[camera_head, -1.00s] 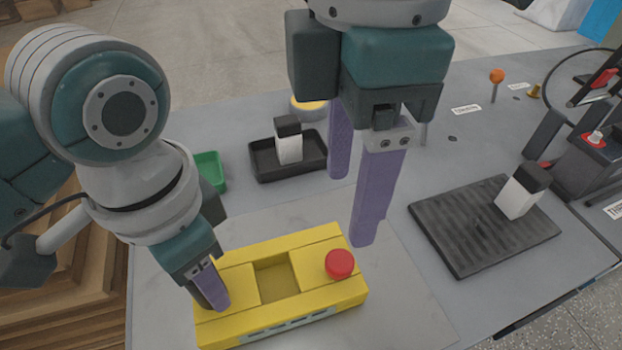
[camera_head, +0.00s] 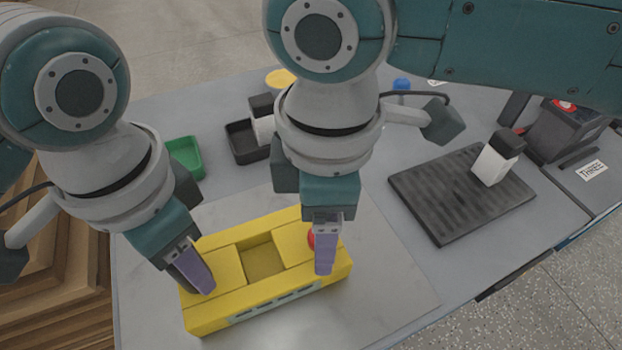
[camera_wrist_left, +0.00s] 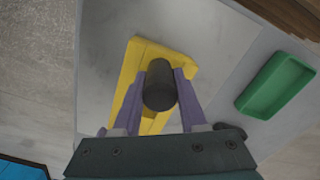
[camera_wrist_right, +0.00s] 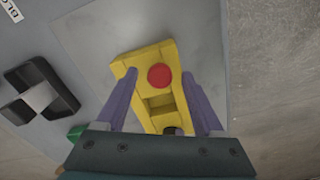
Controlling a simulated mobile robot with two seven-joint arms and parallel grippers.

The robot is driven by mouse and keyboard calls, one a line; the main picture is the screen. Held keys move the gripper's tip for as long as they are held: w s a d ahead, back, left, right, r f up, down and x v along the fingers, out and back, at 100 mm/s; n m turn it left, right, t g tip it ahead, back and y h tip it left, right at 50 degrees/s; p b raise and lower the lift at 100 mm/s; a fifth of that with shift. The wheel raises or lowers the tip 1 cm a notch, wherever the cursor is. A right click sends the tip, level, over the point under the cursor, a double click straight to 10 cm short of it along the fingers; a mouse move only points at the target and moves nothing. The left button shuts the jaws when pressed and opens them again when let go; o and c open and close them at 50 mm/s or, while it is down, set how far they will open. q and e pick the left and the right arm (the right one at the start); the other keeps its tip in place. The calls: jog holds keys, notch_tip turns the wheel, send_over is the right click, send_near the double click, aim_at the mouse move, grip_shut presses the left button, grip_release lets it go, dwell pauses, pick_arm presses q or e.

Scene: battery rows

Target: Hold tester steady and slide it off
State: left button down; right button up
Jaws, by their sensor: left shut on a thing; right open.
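The tester is a yellow box (camera_head: 262,262) with an empty-looking recess in its top, lying on a pale mat. Its red button (camera_head: 312,239) is at the right end, partly hidden by my right gripper; it shows fully in the right wrist view (camera_wrist_right: 159,76). My left gripper (camera_head: 204,286) is shut on a dark round post (camera_wrist_left: 160,86) at the tester's left end. My right gripper (camera_head: 324,268) is open over the right end. In the right wrist view its fingers are on either side of the yellow body; I cannot tell whether they touch it.
A white block with a black top (camera_head: 492,160) stands on a black ribbed mat (camera_head: 440,205) at right. Another (camera_head: 262,124) stands at a black tray (camera_head: 240,140), partly behind my right arm. A green tray (camera_head: 186,158) is back left. A dark device (camera_head: 570,135) is far right.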

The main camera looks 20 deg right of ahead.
jog(key=shift+f, duration=0.1)
grip_shut()
dwell(0.5)
dwell(0.9)
